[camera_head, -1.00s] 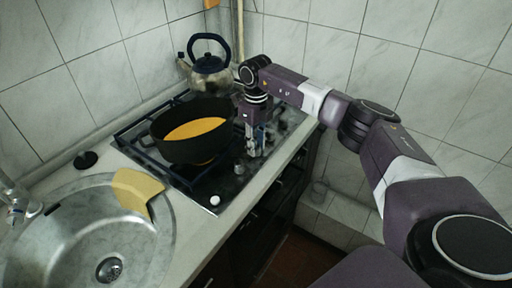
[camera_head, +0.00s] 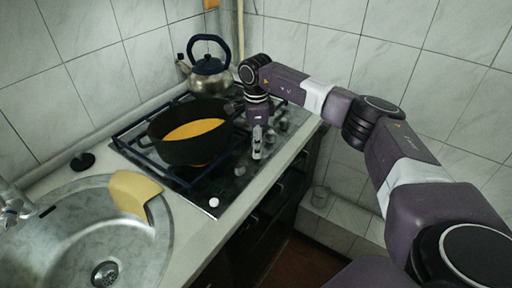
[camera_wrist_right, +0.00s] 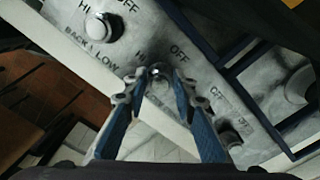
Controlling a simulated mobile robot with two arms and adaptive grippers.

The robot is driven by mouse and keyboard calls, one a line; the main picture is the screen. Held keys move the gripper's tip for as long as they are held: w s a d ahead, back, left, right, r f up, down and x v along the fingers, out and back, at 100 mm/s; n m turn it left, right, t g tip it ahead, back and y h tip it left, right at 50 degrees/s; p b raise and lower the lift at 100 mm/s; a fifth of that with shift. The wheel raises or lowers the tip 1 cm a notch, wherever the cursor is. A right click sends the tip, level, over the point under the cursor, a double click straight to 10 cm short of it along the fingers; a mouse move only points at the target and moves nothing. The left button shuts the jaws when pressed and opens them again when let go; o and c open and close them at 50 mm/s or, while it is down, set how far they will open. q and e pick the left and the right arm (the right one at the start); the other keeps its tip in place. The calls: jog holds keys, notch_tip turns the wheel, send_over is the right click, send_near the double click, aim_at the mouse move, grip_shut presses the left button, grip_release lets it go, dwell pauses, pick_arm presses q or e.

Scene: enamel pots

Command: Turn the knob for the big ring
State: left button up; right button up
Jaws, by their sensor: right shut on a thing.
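The stove's dark control strip carries several round knobs. My right gripper (camera_head: 257,155) points down over this strip, to the right of the black pot. In the right wrist view, the fingertips of my right gripper (camera_wrist_right: 158,76) are closed around a small metallic knob (camera_wrist_right: 159,73), with an "OFF" label beside it. A second knob (camera_wrist_right: 101,27) with "OFF", "LOW" and "BACK" labels stands at upper left. In the head view the held knob is hidden by the gripper. My left gripper is not in view.
A black pot (camera_head: 172,151) with yellow contents stands on the near grate, with an orange patch visible under it. A kettle (camera_head: 206,73) stands behind it. A yellow sponge-like piece (camera_head: 132,188) lies at the sink (camera_head: 60,245). A white knob (camera_head: 213,202) is near the front corner.

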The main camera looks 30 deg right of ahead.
jog(key=shift+r+n, duration=0.1)
jog(key=shift+n, duration=0.4)
jog(key=o, duration=1.2)
jog(key=shift+c, duration=0.2)
notch_tip(320, 180, up, 12)
